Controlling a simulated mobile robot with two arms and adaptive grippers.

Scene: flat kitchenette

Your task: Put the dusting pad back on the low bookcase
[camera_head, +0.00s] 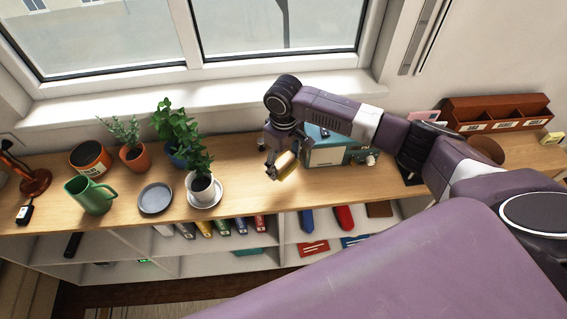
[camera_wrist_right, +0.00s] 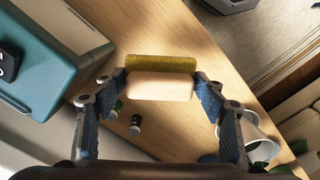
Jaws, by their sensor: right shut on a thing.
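The dusting pad (camera_head: 287,164) is a small block with a cream body and a yellow-olive layer. It is between the fingers of my right gripper (camera_head: 280,166), which is shut on it. The right wrist view also shows the pad (camera_wrist_right: 160,86) gripped at both ends by the fingers (camera_wrist_right: 162,88). The low bookcase (camera_head: 318,186) has a long wooden top and white shelves below. The pad is over its top, near the front edge, between the white-potted plant and a teal box. I cannot tell whether it touches the wood. My left gripper is not in view.
The teal box (camera_head: 330,151) stands right of the gripper. The white-potted plant (camera_head: 202,188) on a saucer, a grey dish (camera_head: 155,198) and a green mug (camera_head: 91,196) stand to the left. A wooden organizer (camera_head: 497,113) is far right. Some bare wood lies around the pad.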

